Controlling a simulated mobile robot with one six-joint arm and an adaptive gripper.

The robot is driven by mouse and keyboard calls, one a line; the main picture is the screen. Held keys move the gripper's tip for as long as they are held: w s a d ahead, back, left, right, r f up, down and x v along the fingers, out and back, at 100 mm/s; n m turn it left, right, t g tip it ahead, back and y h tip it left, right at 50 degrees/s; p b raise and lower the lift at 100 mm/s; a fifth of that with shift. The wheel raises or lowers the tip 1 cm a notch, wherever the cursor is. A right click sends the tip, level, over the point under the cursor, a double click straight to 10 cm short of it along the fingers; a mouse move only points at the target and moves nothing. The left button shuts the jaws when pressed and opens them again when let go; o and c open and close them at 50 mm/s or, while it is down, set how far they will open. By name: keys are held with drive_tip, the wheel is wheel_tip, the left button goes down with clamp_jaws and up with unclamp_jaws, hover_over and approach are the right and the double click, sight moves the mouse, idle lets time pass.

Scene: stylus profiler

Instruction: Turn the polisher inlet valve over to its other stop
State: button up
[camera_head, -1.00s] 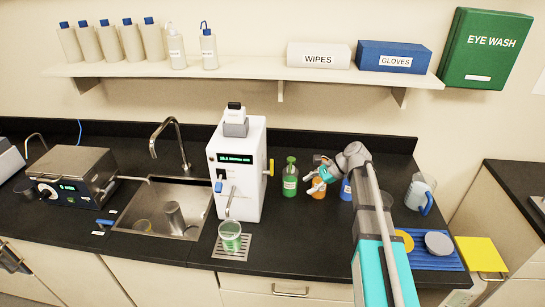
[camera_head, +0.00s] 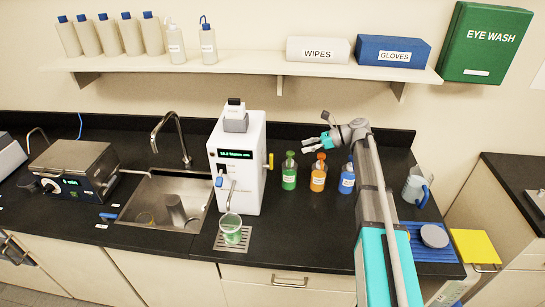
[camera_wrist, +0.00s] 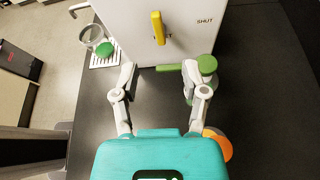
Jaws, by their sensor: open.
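The polisher (camera_head: 238,172) is a white box with a green display, standing right of the sink. Its yellow valve lever (camera_head: 270,162) is on the right side wall. In the wrist view the lever (camera_wrist: 158,28) stands nearly upright in the picture, with a SHUT label to its right and another label partly hidden behind it. My gripper (camera_head: 318,146) is right of the polisher, above the bottles, apart from the lever. In the wrist view my gripper (camera_wrist: 160,80) is open and empty, its fingers spread and pointing toward the lever wall.
Green (camera_head: 289,174), orange (camera_head: 318,177) and blue (camera_head: 347,180) bottles stand right of the polisher, below my gripper. A beaker (camera_head: 231,229) of green liquid stands under the spout. A pitcher (camera_head: 413,184) and blue mat (camera_head: 425,247) are farther right. The shelf (camera_head: 250,65) hangs above.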

sight(271, 156)
drive_tip(key=b+x, duration=0.5)
drive_tip(key=x, duration=0.8)
drive_tip(key=shift+a+f, duration=0.15)
drive_tip(key=shift+a, duration=0.1)
drive_tip(key=shift+s, duration=0.1)
clamp_jaws()
